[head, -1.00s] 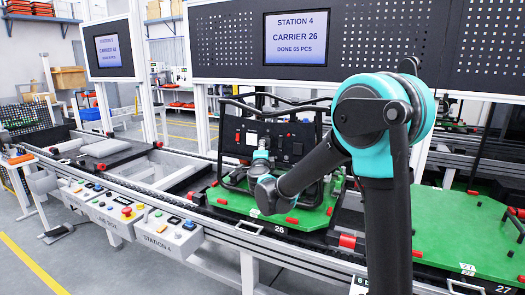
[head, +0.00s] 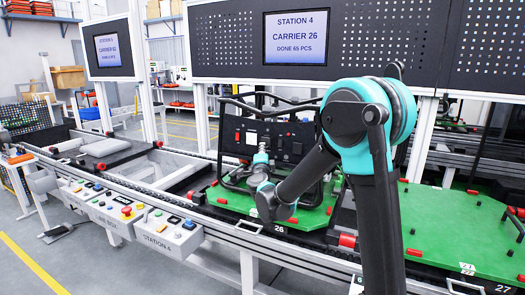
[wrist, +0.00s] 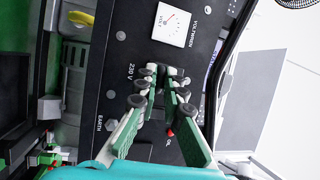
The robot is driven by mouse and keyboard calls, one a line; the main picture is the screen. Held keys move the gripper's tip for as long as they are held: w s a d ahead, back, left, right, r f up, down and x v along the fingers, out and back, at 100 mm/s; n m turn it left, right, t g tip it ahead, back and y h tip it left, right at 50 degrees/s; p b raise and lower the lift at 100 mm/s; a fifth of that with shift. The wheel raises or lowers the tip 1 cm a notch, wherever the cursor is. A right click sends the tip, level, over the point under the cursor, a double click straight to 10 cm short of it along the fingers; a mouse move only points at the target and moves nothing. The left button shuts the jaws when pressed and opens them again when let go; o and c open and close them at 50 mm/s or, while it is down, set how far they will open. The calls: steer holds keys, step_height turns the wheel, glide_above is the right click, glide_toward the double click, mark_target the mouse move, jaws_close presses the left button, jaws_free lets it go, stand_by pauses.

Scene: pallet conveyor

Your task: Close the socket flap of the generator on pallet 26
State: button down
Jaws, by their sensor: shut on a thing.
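The generator (head: 290,140) is a black unit in a tube frame on the green pallet 26 (head: 235,203). In the wrist view its dark panel (wrist: 118,65) shows a white voltmeter (wrist: 172,25) and the printed marks 230 V, EARTH and OIL. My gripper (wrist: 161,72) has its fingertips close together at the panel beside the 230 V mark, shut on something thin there. The socket flap seems to be between the tips, but the fingers hide it and its angle cannot be told. In the head view my gripper (head: 262,150) is small against the panel's front.
The generator's black frame tube (wrist: 234,40) runs close beside the fingers in the wrist view. Pallet 27 (head: 450,225), green and bare, stands to the right. The control boxes (head: 165,235) line the conveyor's front edge. The Station 4 screen (head: 296,38) hangs above.

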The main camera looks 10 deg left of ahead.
steer(key=c, duration=1.7)
jaws_free()
steer(key=s, duration=0.4)
steer(key=s+f, duration=0.1)
steer(key=s, duration=0.3)
steer(key=s+d+f, duration=0.1)
steer(key=s, duration=0.3)
steer(key=shift+w+r, duration=0.1)
steer(key=shift+r, duration=0.05)
